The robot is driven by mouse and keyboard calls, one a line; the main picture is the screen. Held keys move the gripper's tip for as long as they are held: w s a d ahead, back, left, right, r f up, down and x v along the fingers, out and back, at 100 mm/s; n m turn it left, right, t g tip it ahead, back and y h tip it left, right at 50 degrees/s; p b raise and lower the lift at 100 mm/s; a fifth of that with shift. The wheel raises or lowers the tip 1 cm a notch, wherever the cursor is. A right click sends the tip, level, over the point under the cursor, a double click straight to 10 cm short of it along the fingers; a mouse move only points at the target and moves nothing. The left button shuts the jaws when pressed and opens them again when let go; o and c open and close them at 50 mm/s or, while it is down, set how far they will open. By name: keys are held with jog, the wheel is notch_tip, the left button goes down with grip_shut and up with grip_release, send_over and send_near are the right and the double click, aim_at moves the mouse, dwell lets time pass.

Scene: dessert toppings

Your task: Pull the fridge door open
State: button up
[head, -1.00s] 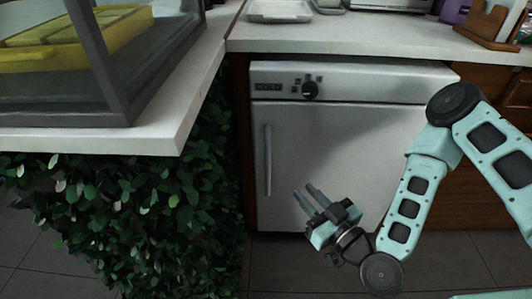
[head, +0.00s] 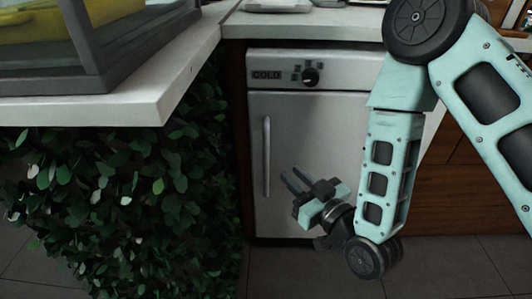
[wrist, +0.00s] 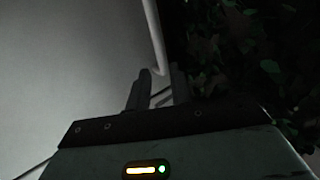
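The fridge (head: 312,125) is a silver under-counter unit with a dial at its top, and its door looks shut. Its vertical bar handle (head: 266,157) is on the left side of the door. My gripper (head: 289,175) is in front of the door, just right of the handle's lower part. Its two fingers are apart with nothing visible between them. In the wrist view the handle (wrist: 153,35) comes down from the top, and its lower end shows just beyond the gap between the fingertips (wrist: 161,76). I cannot tell whether they touch.
A leafy green hedge panel (head: 120,200) stands left of the fridge under a white counter (head: 140,108). A counter (head: 300,24) runs above the fridge, with wooden cabinets (head: 460,190) to the right. The dark tiled floor (head: 300,272) in front is clear.

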aim_at(268, 148)
jog(key=b+x, duration=0.1)
jog(key=x, duration=0.3)
jog(key=b+x, duration=0.1)
jog(key=x, duration=0.3)
jog(key=r+b+x, duration=0.1)
jog(key=x, duration=0.3)
jog(key=shift+w+b, duration=0.25)
jog(key=shift+b, duration=0.05)
jog(key=shift+f, duration=0.1)
grip_shut()
